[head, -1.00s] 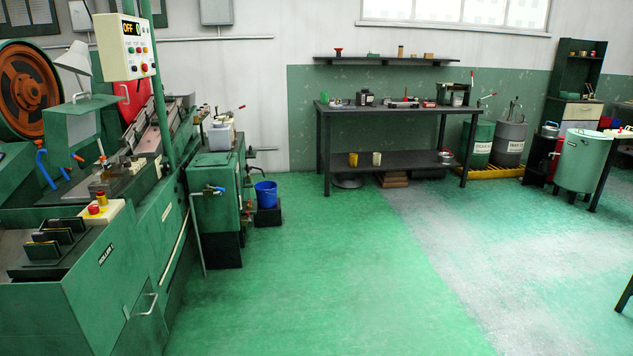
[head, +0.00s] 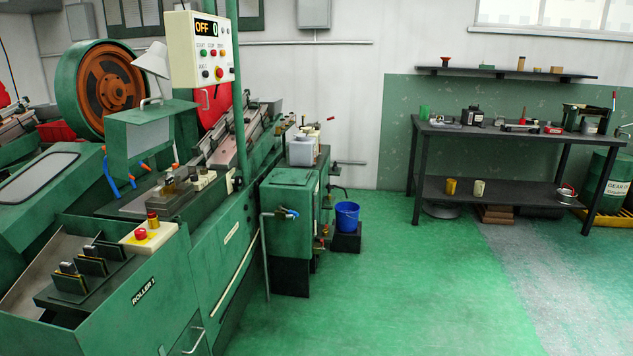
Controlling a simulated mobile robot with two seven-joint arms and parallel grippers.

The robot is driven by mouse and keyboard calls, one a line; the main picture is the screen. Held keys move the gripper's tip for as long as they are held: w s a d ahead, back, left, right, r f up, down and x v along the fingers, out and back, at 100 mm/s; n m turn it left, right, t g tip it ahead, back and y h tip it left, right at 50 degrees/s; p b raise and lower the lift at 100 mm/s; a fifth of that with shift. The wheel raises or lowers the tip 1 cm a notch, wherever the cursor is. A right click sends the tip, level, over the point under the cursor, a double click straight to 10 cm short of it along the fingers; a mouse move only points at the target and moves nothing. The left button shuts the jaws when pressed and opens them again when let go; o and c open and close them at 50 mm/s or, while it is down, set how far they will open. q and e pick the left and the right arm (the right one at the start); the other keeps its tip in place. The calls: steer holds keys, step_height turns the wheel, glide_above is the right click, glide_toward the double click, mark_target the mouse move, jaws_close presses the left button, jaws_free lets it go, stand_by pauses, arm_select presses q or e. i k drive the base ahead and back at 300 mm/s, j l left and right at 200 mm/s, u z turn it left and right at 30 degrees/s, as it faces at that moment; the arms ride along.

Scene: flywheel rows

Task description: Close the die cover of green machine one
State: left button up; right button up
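A green machine (head: 235,250) labelled "ROLLER 1" fills the left of the head view. Its control box (head: 200,50) on a post reads "OFF 0". A green hood-like cover (head: 148,120) with a handle on top stands raised over the machine bed (head: 150,203); it may be the die cover. The bed below it is exposed, with small metal parts on it. A flywheel (head: 102,86) with an orange-brown face sits behind, in a green housing. Neither of my grippers is in view.
A red stop button (head: 141,234) is on the near corner. A green tank (head: 290,205) and a blue bucket (head: 347,216) stand right of the machine. A dark workbench (head: 515,137) is against the back wall. The green floor (head: 420,290) between is clear.

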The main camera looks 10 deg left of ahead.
mark_target(149, 129)
steer(key=i+l+u, duration=0.2)
steer(key=i, duration=0.95)
steer(key=j, duration=0.15)
